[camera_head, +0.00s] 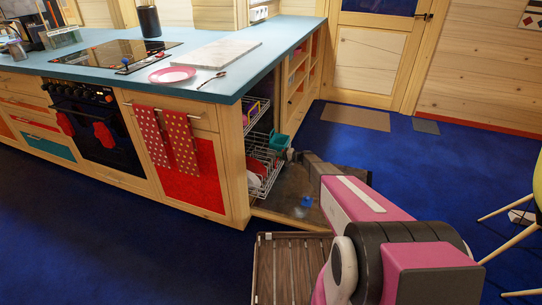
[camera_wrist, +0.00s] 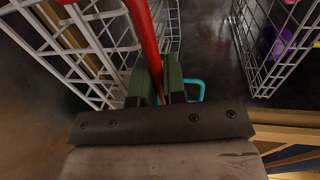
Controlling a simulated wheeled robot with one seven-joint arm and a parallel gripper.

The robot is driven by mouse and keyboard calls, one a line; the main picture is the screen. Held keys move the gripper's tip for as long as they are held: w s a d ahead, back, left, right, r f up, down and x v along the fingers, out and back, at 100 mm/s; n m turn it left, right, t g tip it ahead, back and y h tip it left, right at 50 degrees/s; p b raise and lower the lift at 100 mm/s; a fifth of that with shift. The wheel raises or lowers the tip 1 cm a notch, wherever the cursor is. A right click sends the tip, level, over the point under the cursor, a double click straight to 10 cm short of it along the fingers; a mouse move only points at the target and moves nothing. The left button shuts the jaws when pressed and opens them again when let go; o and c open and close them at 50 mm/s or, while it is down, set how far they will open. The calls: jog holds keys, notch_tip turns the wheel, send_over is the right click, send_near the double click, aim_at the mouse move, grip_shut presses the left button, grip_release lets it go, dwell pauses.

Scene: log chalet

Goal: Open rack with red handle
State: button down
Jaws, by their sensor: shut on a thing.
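The dishwasher stands open at the end of the counter, its door (camera_head: 300,203) lowered. The white wire lower rack (camera_head: 262,178) sits low at the opening, with dishes in it. In the wrist view, a wire rack (camera_wrist: 92,42) on the left carries the red handle (camera_wrist: 146,32), a bar running down from the top edge to my fingers. My gripper (camera_wrist: 160,85) is shut on this handle. In the head view my gripper (camera_head: 292,155) is at the rack's front; the handle is hidden there.
The upper rack (camera_head: 257,110) is above, with purple and yellow things; a second rack (camera_wrist: 268,45) shows at right in the wrist view. A teal object (camera_head: 278,142) sits by my gripper. A slatted wooden piece (camera_head: 290,270) lies in front.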

jog(key=f+v, duration=0.2)
jog(key=v, duration=1.1)
jog(key=d+f+v, duration=0.1)
jog(key=f+v, duration=0.2)
jog(key=v, duration=1.1)
jog(key=shift+s+f, duration=0.15)
jog(key=shift+f, duration=0.05)
jog(key=c, duration=1.2)
grip_release()
jog(key=v, duration=1)
jog(key=shift+d, duration=0.35)
jog(key=shift+s+r, duration=0.1)
jog(key=shift+s, duration=0.05)
